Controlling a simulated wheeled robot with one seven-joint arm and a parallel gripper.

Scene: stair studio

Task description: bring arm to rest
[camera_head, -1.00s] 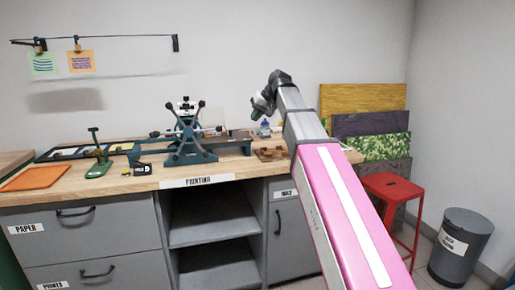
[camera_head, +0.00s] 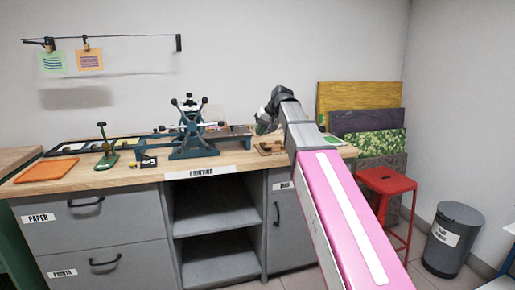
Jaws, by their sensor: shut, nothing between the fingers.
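My arm, with a pink link, reaches up and forward from the lower right of the head view. Its dark wrist bends down at the far end. My gripper (camera_head: 262,124) is small in the picture, above the right part of the wooden workbench (camera_head: 128,180). It is shut, and I see nothing held in it. Its height above the bench is hard to tell.
A blue-green press (camera_head: 190,140) stands on the bench, with a green tool (camera_head: 107,155) and orange sheet (camera_head: 47,170) to its left. A red stool (camera_head: 386,182), leaning boards (camera_head: 365,100) and a grey bin (camera_head: 453,238) stand to the right.

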